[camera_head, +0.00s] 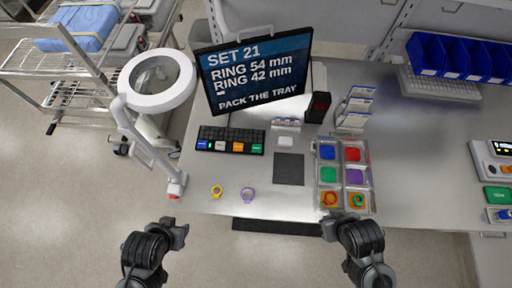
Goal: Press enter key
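A black keyboard (231,140) lies on the table below the monitor. Its front row has coloured keys: a blue key at the left end, then white and orange ones, and a green key (256,148) at the right end. Their labels are too small to read, so I cannot tell which is the enter key. My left gripper (176,226) is in front of the table's front edge, well below and left of the keyboard. My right gripper (332,219) is at the front edge by the tray. Neither touches the keyboard; their finger gaps are not clear.
The monitor (255,70) reads "SET 21, RING 54 mm, RING 42 mm, PACK THE TRAY". A magnifier lamp (177,188) stands left. A yellow ring (217,191) and a purple ring (248,194) lie before the keyboard. A dark mat (289,169) and compartment tray (343,191) are right.

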